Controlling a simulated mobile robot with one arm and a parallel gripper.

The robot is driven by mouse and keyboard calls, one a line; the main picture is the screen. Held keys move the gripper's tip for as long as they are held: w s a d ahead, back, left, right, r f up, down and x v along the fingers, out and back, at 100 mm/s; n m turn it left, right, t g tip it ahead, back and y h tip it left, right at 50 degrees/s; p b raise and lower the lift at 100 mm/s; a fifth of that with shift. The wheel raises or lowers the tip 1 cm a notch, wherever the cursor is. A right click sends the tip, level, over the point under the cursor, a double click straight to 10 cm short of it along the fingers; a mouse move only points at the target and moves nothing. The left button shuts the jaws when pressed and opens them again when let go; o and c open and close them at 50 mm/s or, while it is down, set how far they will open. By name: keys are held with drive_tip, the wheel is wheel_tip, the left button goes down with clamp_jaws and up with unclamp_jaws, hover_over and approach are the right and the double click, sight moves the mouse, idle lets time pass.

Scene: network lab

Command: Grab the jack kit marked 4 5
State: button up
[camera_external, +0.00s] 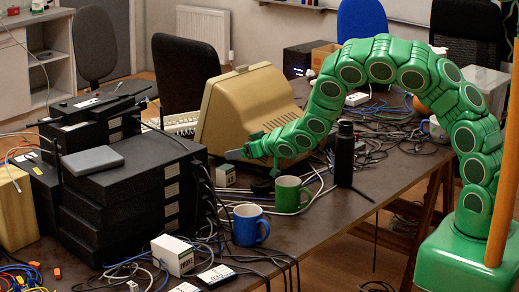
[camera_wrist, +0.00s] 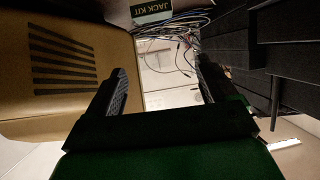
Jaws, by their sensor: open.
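My gripper (camera_external: 236,155) is open and empty in the external view, in front of the beige monitor. In the wrist view its two dark fingers (camera_wrist: 159,68) stand apart with nothing between them. A box lettered "JACK KIT" (camera_wrist: 153,12) shows at the top edge of the wrist view, beyond the fingertips and partly cut off. In the external view small white boxes stand below my gripper (camera_external: 225,175) and at the front of the table (camera_external: 173,256). A flat white one (camera_external: 218,276) lies near the front edge. Their numbers are too small to read, so I cannot tell which is marked 4 5.
The beige monitor (camera_external: 247,110) is close to my gripper. A stack of black equipment (camera_external: 130,190) stands at left. A green mug (camera_external: 288,194), a blue mug (camera_external: 247,226) and a black bottle (camera_external: 344,155) stand on the table. Loose cables cover much of it.

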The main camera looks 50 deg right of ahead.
sight(229, 168)
wheel_tip(229, 168, down, 5)
drive_tip(key=shift+x, duration=2.45)
drive_tip(key=shift+f, duration=0.1)
drive_tip(key=c, duration=1.2)
